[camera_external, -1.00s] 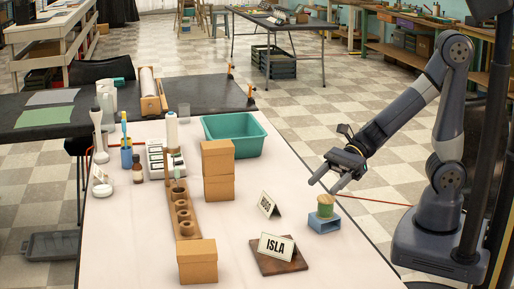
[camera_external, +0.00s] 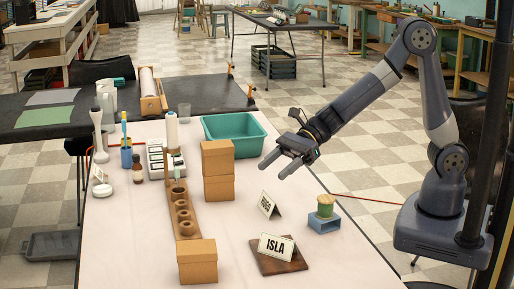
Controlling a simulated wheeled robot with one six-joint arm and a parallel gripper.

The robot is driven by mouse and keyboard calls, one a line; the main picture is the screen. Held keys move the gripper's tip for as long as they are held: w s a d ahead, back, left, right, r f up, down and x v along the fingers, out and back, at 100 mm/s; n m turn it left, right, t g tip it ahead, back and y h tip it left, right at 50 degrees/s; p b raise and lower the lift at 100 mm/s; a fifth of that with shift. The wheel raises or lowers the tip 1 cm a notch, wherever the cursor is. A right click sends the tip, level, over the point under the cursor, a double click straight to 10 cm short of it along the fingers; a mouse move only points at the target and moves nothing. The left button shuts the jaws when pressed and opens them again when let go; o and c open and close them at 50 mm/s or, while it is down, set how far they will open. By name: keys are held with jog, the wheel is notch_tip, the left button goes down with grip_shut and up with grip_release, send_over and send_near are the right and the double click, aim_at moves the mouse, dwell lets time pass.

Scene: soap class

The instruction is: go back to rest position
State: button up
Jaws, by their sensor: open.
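My gripper (camera_external: 274,170) is open and empty. It hangs in the air over the right side of the white table (camera_external: 130,240), to the right of the stacked cardboard boxes (camera_external: 218,158) and in front of the green bin (camera_external: 234,136) in the picture. My arm bends up from its base at the right and reaches left. Below the gripper stand a small sign (camera_external: 268,205), a green soap piece or spool (camera_external: 325,206) on a blue block (camera_external: 324,224), and the ISLA sign (camera_external: 276,247) on a dark wooden board (camera_external: 279,266).
A wooden strip with round holders (camera_external: 182,212) runs beside the boxes, with another box (camera_external: 197,261) at its near end. Bottles and a blue cup (camera_external: 126,158) stand at the left. A dark table (camera_external: 200,93) adjoins behind. A dark post (camera_external: 488,130) stands right.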

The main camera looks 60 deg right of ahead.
jog(key=w+a+f+p, duration=0.3)
jog(key=w+a, duration=0.3)
jog(key=w, duration=0.3)
dwell(1.4)
